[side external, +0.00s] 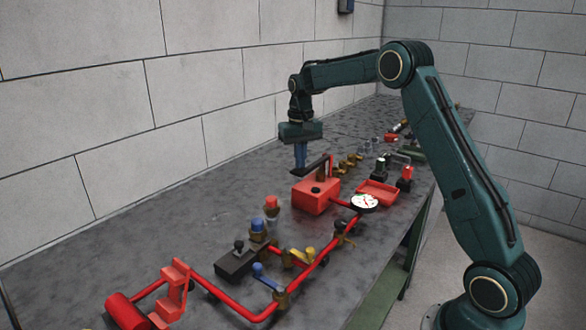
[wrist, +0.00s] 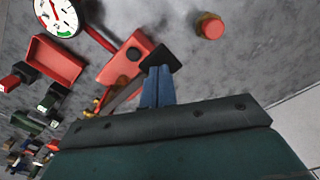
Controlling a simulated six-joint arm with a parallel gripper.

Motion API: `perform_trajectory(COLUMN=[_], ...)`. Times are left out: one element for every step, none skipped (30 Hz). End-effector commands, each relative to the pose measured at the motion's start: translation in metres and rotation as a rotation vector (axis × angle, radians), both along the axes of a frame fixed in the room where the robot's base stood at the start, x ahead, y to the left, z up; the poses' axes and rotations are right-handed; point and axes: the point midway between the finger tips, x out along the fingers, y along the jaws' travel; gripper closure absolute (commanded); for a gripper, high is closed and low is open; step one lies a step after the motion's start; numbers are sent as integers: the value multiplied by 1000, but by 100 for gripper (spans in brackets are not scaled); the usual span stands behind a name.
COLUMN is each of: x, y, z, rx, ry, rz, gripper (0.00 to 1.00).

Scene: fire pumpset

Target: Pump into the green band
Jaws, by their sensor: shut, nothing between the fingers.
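A red pump box (side external: 316,195) stands on the bench with a dark lever (side external: 314,166) slanting over its top. The box (wrist: 122,58) and the lever's dark end (wrist: 162,58) also show in the wrist view. My gripper (side external: 300,166) points down, its blue fingers shut and empty. In the wrist view the fingertips (wrist: 160,70) are at the dark lever end; I cannot tell whether they touch it. A white round gauge (side external: 364,203) sits right of the pump. In the wrist view the gauge (wrist: 55,17) has a green band low on its dial; the needle reading is unclear.
A red tray (side external: 378,193) lies beyond the gauge. Red piping (side external: 230,302) with several valves runs along the near bench. A red-capped fitting (side external: 271,204) stands left of the pump. Brass fittings (side external: 346,165) stand behind it. The bench's wall side is clear.

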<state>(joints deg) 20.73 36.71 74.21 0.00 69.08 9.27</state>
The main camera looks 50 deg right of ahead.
Motion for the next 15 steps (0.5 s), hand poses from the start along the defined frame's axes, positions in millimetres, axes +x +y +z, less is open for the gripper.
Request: perform_trajectory(x=[0, 0, 0, 0, 0, 0, 0, 0, 0, 0, 0, 0, 0, 0, 0], y=[0, 0, 0, 0, 0, 0, 0, 0, 0, 0, 0, 0, 0, 0, 0], z=[-1, -2, -3, -4, -4, -5, -6, -6, -7, -8, -9, -10, -10, -11, -10], rx=[0, 0, 0, 0, 0, 0, 0, 0, 0, 0, 0, 0, 0, 0, 0], ry=[1, 1, 1, 1, 1, 1, 0, 1, 1, 1, 1, 1, 1, 1, 1], rz=[0, 0, 0, 0, 0, 0, 0, 0, 0, 0, 0, 0, 0, 0, 0], gripper=[100, 100, 100, 100, 100, 100, 100, 100, 100, 100, 100, 100, 100, 100, 100])
